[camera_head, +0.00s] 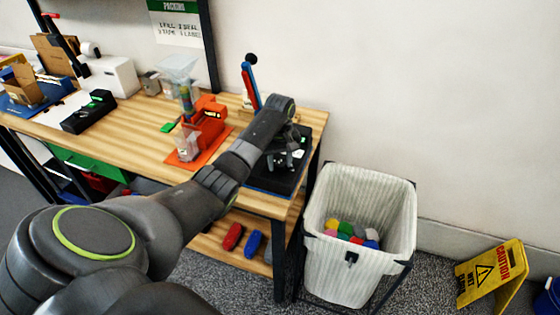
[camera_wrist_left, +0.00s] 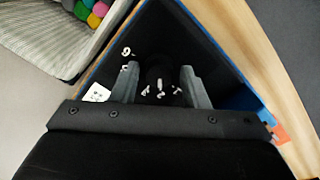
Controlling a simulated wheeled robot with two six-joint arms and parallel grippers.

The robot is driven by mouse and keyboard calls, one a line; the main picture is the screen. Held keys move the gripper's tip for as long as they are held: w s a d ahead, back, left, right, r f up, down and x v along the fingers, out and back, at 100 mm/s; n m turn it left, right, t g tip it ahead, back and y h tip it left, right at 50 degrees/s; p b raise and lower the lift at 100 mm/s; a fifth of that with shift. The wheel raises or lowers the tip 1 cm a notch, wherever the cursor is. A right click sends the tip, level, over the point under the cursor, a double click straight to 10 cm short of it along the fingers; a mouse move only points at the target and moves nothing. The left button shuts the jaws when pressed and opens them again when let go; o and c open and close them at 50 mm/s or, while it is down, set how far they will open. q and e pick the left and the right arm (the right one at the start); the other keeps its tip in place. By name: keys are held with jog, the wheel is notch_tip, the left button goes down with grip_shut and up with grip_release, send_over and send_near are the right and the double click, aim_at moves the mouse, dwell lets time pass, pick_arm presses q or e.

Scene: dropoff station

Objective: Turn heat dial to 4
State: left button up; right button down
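A black heat sealer-like device (camera_head: 262,178) sits on a blue mat at the right end of the workbench. In the left wrist view its dark face (camera_wrist_left: 205,48) carries white marks, one of them a 9. A dark round dial (camera_wrist_left: 160,76) with small white marks by it shows between my fingers. My left gripper (camera_wrist_left: 159,88) is open, with one finger on each side of the dial. In the head view the left gripper (camera_head: 286,160) is over the device, and my arm hides part of it. I cannot see which number the dial points to. My right gripper is not in view.
An orange machine (camera_head: 207,120) stands on an orange mat left of my forearm. A blue and red upright lever (camera_head: 251,85) rises behind my wrist. A white bin (camera_head: 336,268) with several coloured balls stands right of the bench (camera_head: 140,125). A yellow caution sign (camera_head: 490,275) is at far right.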

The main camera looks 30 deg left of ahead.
pick_arm(q)
jog(key=c, duration=0.7)
jog(key=shift+o, duration=0.2)
jog(key=shift+r+m+p, duration=0.2)
jog(key=shift+m+p, duration=0.4)
jog(key=shift+p, duration=0.15)
jog(key=shift+m+p, duration=1.05)
jog(key=shift+m, duration=0.05)
jog(key=m+p, duration=0.2)
jog(key=m, duration=0.1)
jog(key=shift+m, duration=0.3)
jog(key=shift+f+m+p, duration=0.1)
jog(key=shift+m+p, duration=0.75)
jog(key=shift+m, duration=1.45)
jog(key=shift+w, duration=0.1)
jog(key=o, duration=1)
jog(key=shift+c, duration=0.2)
